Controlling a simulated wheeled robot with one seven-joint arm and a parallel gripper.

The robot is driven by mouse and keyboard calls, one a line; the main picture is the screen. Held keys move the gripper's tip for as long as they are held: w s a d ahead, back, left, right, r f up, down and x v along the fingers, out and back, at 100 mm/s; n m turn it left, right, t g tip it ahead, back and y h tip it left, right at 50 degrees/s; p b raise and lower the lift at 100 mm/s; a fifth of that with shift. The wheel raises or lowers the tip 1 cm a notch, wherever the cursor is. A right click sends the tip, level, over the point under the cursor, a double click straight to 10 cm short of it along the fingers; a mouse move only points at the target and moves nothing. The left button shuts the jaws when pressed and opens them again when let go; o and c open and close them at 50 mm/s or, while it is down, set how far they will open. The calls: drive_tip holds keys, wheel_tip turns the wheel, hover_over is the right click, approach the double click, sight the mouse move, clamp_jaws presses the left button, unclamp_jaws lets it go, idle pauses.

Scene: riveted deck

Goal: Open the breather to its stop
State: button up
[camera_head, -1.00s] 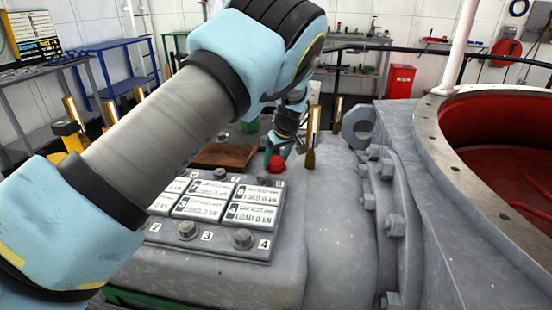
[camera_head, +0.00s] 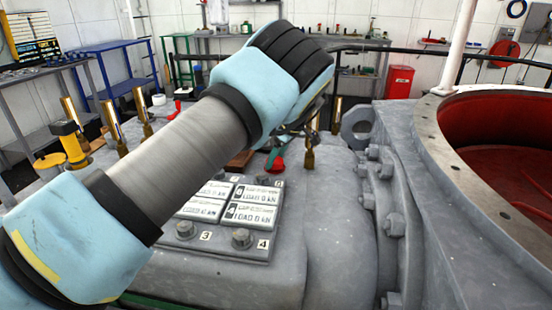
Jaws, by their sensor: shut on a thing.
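A small red part (camera_head: 278,165), which looks like the breather, stands on the grey housing behind the plate with LOAD labels. My gripper (camera_head: 274,155) is at it, with its green fingertips leaning down to the left and closed on the red part. My forearm and wrist hide most of the gripper, so the exact grip and how far the part is turned are hard to see.
A brass fitting (camera_head: 310,150) stands close to the right of the gripper. A bolted label plate (camera_head: 228,250) lies in front. A lifting eye (camera_head: 359,122) and a large ring flange (camera_head: 470,180) are on the right. Several brass posts and a yellow-black device (camera_head: 72,145) stand at left.

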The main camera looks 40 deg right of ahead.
sight(276, 161)
drive_tip(key=shift+s+a+f, duration=0.1)
drive_tip(key=shift+f, duration=0.25)
drive_tip(key=o, duration=1.1)
drive_tip(key=shift+o, duration=1.3)
drive_tip(key=shift+r, duration=0.1)
drive_tip(key=shift+r, duration=0.15)
wheel_tip(276, 161, up, 10)
drive_tip(key=b, duration=0.1)
